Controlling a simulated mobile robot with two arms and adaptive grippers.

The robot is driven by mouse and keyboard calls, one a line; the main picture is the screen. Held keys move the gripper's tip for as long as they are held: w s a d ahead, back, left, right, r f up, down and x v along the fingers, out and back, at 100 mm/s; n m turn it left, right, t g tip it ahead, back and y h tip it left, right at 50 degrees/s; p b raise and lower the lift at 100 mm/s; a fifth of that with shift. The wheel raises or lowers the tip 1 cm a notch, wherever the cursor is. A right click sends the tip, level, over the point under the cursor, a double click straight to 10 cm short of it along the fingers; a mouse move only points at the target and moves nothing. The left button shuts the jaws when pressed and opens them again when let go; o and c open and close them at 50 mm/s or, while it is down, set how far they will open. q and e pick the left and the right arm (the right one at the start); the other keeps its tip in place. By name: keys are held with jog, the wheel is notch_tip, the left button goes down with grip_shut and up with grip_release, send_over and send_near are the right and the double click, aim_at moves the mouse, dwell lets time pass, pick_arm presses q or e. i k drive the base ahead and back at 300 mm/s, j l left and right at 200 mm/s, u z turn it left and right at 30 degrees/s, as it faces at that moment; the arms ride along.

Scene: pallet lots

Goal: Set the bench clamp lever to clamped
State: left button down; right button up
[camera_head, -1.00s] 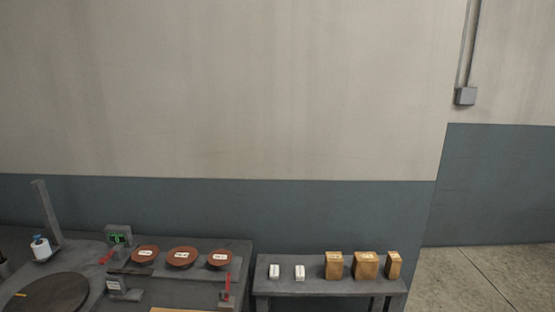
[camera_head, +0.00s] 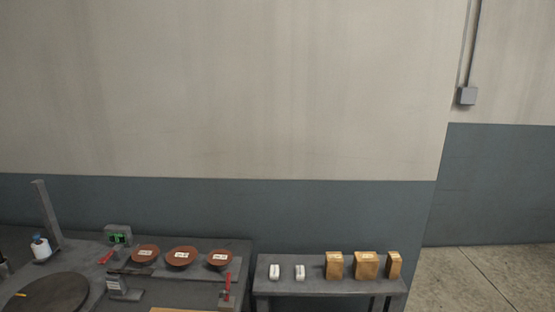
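A red lever (camera_head: 227,284) stands upright on a grey clamp block at the front right of the grey bench (camera_head: 205,293). A second red lever (camera_head: 106,257) sits at the left of the bench, tilted, beside a grey bracket. I cannot tell from this view which of the two is the bench clamp lever, nor its marked positions. Neither of my grippers is in view.
Several reddish-brown round discs with white labels, one of them here (camera_head: 181,256), lie on the bench. A green-lit display box (camera_head: 118,235) stands behind. A dark turntable (camera_head: 47,296) is at left. A side table (camera_head: 330,287) holds white boxes and brown cartons (camera_head: 366,265). Open floor (camera_head: 470,280) lies right.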

aim_at(224, 294)
jog(key=j+z, duration=0.35)
jog(key=k+j+z, duration=0.2)
jog(key=j+z, duration=0.2)
jog(key=k+j+z, duration=0.15)
jog(key=j+z, duration=0.2)
